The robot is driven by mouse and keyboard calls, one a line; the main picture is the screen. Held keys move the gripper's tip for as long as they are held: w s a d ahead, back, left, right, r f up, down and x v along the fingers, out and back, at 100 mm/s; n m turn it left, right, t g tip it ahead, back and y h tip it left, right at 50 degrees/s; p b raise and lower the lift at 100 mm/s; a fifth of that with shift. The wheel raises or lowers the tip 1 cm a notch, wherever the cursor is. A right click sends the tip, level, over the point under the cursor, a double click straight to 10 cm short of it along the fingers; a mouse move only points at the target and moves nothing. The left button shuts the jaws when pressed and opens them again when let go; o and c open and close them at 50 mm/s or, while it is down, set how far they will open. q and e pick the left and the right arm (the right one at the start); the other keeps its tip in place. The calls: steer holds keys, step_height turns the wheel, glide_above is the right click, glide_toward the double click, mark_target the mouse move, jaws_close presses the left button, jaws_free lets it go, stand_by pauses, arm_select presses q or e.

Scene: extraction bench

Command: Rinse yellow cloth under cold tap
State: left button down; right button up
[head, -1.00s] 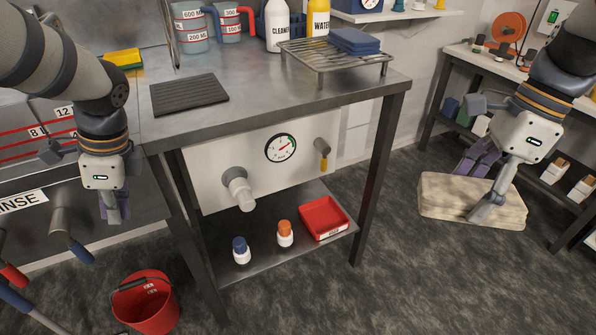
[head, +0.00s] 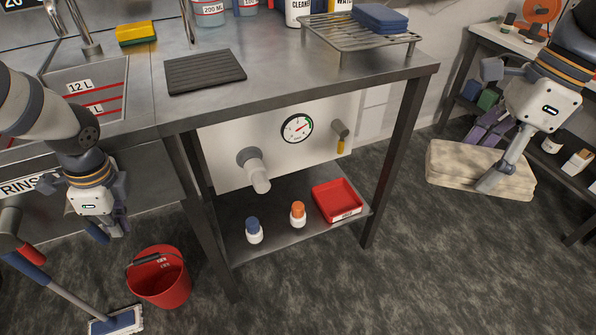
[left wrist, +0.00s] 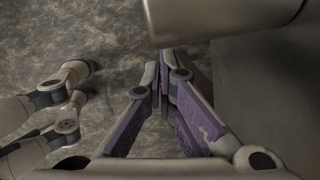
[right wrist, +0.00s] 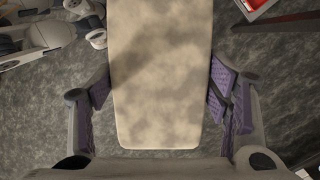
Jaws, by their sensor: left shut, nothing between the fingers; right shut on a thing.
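A small yellow block with a dark side (head: 137,33) lies by the sink (head: 62,78) at the upper left; I cannot tell if it is cloth or sponge. A metal tap (head: 90,45) rises over the sink; I cannot tell if it is the cold one. My left gripper (head: 116,230) is shut and empty, low in front of the sink front; its closed fingers show in the left wrist view (left wrist: 163,78). My right gripper (right wrist: 165,95) is shut on a thick cream, stained slab (right wrist: 160,50), also in the head view (head: 455,166), far right.
A steel bench with a dark mat (head: 205,72) and a wire rack (head: 345,35) stands in the middle. A red bucket (head: 165,285) and a mop (head: 116,320) are on the floor below my left gripper. Open floor lies at the front right.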

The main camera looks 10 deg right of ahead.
arm_select(q)
steer(key=shift+a+f, duration=0.1)
steer(key=shift+a, duration=0.05)
steer(key=shift+a, duration=0.1)
steer(key=shift+a+f+y, duration=0.15)
steer(key=shift+a+y, duration=0.35)
steer(key=shift+y, duration=0.1)
